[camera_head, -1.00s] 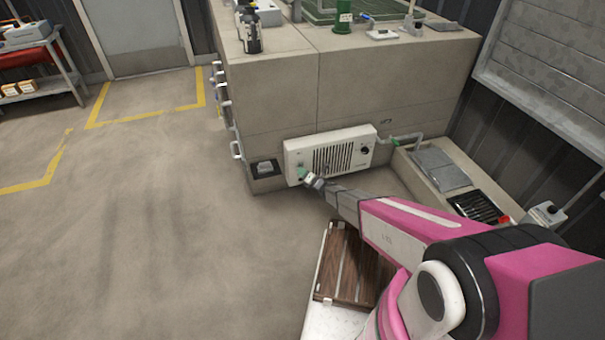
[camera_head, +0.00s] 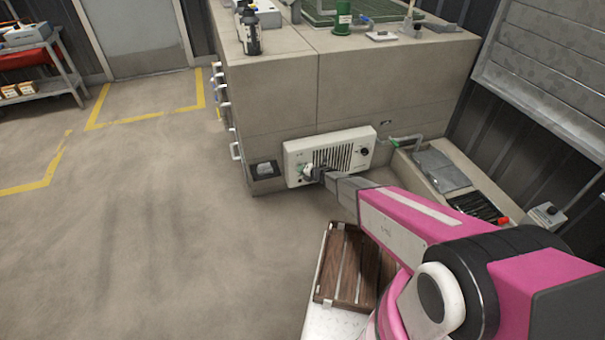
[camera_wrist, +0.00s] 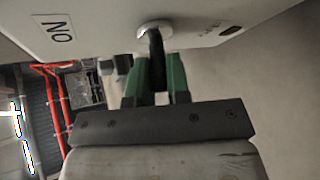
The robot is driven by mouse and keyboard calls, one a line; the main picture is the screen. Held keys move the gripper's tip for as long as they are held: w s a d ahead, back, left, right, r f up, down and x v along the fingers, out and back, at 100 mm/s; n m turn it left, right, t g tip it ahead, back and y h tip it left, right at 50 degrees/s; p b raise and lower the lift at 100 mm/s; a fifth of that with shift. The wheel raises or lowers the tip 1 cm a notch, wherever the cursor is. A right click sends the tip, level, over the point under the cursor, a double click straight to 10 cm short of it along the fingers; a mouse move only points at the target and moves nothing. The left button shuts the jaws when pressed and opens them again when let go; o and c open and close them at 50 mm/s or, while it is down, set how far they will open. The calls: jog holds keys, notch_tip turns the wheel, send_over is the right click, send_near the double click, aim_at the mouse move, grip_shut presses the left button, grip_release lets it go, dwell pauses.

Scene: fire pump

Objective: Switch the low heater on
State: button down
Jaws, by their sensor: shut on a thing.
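The low heater (camera_head: 345,158) is a white box with dark vent slats and a round dark knob, mounted low on the concrete block. My gripper (camera_head: 308,171) is at the left part of its front. In the wrist view my gripper (camera_wrist: 157,85) has green fingers on either side of a dark switch lever (camera_wrist: 156,50) and is shut on it. The lever stands out from a round metal collar on the white face. An ON label (camera_wrist: 57,32) shows upside down at the left of the lever. My gripper and arm hide part of the heater's lower front in the head view.
A pipe (camera_head: 405,140) runs from the heater's right side to a low ledge with a grey lid (camera_head: 440,168). A small box (camera_head: 265,170) sits left of the heater. A wooden slatted board (camera_head: 345,265) lies below my arm. The floor at left is clear.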

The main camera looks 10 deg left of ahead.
jog(key=shift+w+r+g+h, duration=0.1)
jog(key=shift+r+g+h, duration=0.25)
jog(key=shift+g+h, duration=0.25)
jog(key=shift+m, duration=0.3)
jog(key=c, duration=1.1)
grip_release()
jog(key=v, duration=1)
jog(key=shift+d+r, duration=0.2)
jog(key=shift+r, duration=0.1)
